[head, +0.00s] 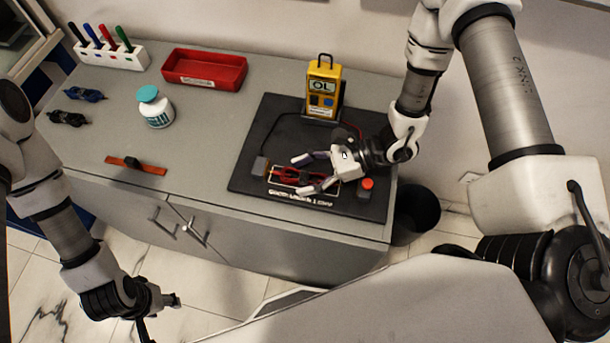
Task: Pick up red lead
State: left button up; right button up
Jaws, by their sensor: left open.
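The red lead (285,180) lies on the black mat (262,128), inside a pale outlined rectangle near the mat's front. Its far part is hidden by my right gripper, and a red wire shows beside the yellow meter (322,90). My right gripper (301,176) is low over the mat with its fingers apart, one on each side of the red lead. I cannot tell whether it touches the lead. My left gripper (164,318) is open and empty, low in front of the cabinet, far from the lead.
A black cable runs from the meter to a dark block (260,166). A red button (367,184) is right of my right gripper. A red tray (204,68), white bottle (155,108), marker holder (112,54) and orange bar (136,165) stand leftward.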

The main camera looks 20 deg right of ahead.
aim_at(304, 174)
jog(key=c, duration=0.8)
jog(key=shift+r, duration=0.55)
notch_tip(304, 174, up, 2)
jog(key=shift+r+b, duration=0.1)
jog(key=shift+b, duration=0.4)
jog(key=s+a+b, duration=0.1)
jog(key=s+a, duration=0.1)
jog(key=s, duration=0.1)
jog(key=s+a+b, duration=0.2)
jog(key=a, duration=0.1)
jog(key=shift+s+r, duration=0.15)
jog(key=shift+s, duration=0.25)
jog(key=s+a+r+p, duration=0.1)
jog(key=s+a+p, duration=0.4)
jog(key=s+p, duration=0.1)
jog(key=shift+a+r+p, duration=0.2)
jog(key=shift+a+p, duration=0.1)
jog(key=shift+p, duration=0.1)
